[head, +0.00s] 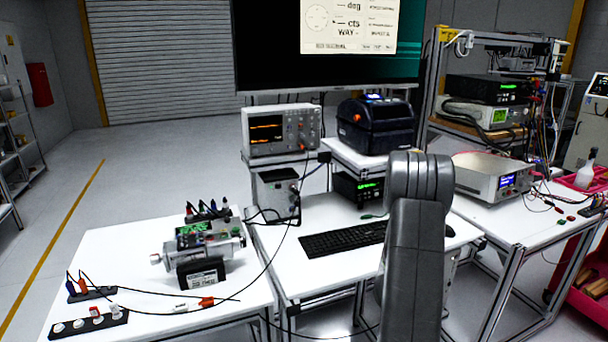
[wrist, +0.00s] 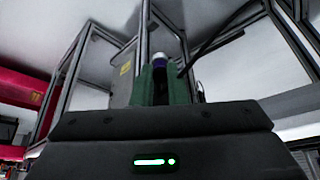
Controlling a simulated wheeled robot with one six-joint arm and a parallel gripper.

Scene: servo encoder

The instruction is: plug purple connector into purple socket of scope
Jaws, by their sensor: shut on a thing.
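My gripper (wrist: 162,75) shows in the wrist view with its two green fingers shut on a small dark blue-purple connector (wrist: 159,63) with a pale tip, which I take as the purple connector. In the head view the gripper and connector are hidden; only my grey arm shows at centre right. The scope (head: 281,130) is a light grey box with orange traces on its screen, standing at the back of the middle bench. Its sockets are too small to tell by colour, so I cannot pick out the purple one. The connector is not seen touching the scope.
A dark blue and black machine (head: 377,125) stands right of the scope. A keyboard (head: 343,239) lies on the bench. A servo rig (head: 205,245), racks of connectors (head: 90,322) and loose cables occupy the left table. A large monitor (head: 270,60) hangs behind.

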